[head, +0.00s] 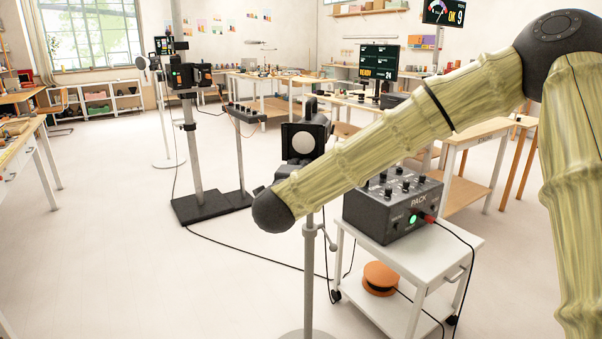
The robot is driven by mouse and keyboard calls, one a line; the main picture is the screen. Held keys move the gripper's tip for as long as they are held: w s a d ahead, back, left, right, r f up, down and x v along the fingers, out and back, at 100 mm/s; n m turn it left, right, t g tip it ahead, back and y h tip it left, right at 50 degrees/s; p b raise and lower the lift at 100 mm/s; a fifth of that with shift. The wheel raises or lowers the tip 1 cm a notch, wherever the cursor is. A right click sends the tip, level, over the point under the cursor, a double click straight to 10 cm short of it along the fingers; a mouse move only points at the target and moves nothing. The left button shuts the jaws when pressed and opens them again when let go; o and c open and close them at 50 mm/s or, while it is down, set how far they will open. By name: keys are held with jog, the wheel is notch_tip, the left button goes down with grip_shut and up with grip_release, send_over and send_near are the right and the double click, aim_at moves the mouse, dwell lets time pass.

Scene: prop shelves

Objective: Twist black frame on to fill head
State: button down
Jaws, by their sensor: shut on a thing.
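The fill head (312,110) is a dark lamp head on a grey stand near the middle. A square black frame (290,130) shows at its front around a pale round face; I cannot tell whether it is seated or slightly apart. My arm comes in from the right and ends in a dark rounded joint just below the head. A small dark part of my gripper (284,172) shows above that joint, at the frame's lower left edge. My gripper is shut on the black frame; its fingertips and the contact are mostly hidden behind my arm.
A white cart (440,254) carries a grey PACK box (392,208) right of the stand, with an orange disc (380,278) on its lower shelf. Cables cross the floor. Another lamp (185,75) stands on a column at left. Workbenches line the back; the left floor is open.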

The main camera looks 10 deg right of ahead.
dwell(0.4)
jog(key=c, duration=1.4)
grip_release()
jog(key=shift+w, duration=0.1)
jog(key=shift+o, duration=0.2)
jog(key=v, duration=1.2)
